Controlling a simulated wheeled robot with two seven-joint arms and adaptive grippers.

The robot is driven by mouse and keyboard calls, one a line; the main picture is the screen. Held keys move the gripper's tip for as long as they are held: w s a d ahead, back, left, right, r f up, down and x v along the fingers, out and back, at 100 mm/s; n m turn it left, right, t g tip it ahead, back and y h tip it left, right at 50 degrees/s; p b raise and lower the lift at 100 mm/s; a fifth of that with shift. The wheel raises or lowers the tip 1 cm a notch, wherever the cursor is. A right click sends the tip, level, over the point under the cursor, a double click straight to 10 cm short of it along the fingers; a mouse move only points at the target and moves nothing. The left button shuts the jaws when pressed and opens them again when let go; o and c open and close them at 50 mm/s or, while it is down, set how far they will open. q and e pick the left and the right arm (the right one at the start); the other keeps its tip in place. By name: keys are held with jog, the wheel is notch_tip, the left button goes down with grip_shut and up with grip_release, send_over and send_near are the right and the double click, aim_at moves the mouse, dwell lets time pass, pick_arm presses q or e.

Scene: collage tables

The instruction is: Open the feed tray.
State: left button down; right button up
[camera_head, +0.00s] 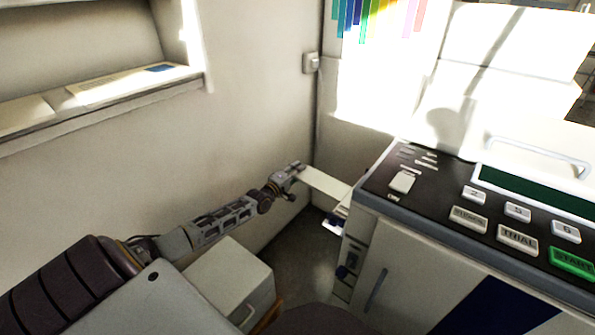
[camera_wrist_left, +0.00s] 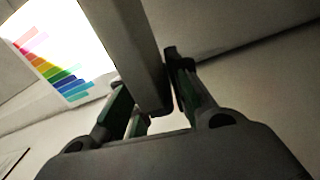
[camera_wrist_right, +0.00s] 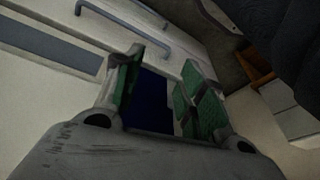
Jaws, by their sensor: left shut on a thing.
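The feed tray (camera_head: 325,186) is a pale flat flap that sticks out from the left side of the copier (camera_head: 400,262). My left gripper (camera_head: 297,170) is at the flap's outer end and is shut on it. In the left wrist view the flap (camera_wrist_left: 128,45) runs between the fingers of the left gripper (camera_wrist_left: 150,100). My right gripper (camera_wrist_right: 160,85) shows only in its own wrist view. Its fingers are apart, with nothing between them, in front of the copier's front with its dark blue panel (camera_wrist_right: 150,102).
The control panel (camera_head: 440,190) has several buttons. A lid handle (camera_head: 540,152) is at the right. A white cabinet (camera_head: 235,278) stands below my left arm. A wall shelf (camera_head: 100,115) is at the left. Dark floor (camera_head: 300,245) shows between cabinet and copier.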

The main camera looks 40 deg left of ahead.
pick_arm(q)
notch_tip(320, 180, down, 2)
jog(key=shift+s+d+f+b, duration=0.1)
jog(key=shift+f+b, duration=0.05)
jog(key=shift+b, duration=0.55)
pick_arm(e)
jog(key=shift+a+r, duration=0.25)
jog(key=shift+r, duration=0.25)
pick_arm(q)
jog(key=shift+f, duration=0.25)
jog(key=c, duration=1.4)
grip_release()
jog(key=shift+d, duration=0.1)
jog(key=shift+r, duration=0.25)
pick_arm(e)
jog(key=shift+w+f, duration=0.1)
pick_arm(q)
jog(key=shift+s, duration=0.1)
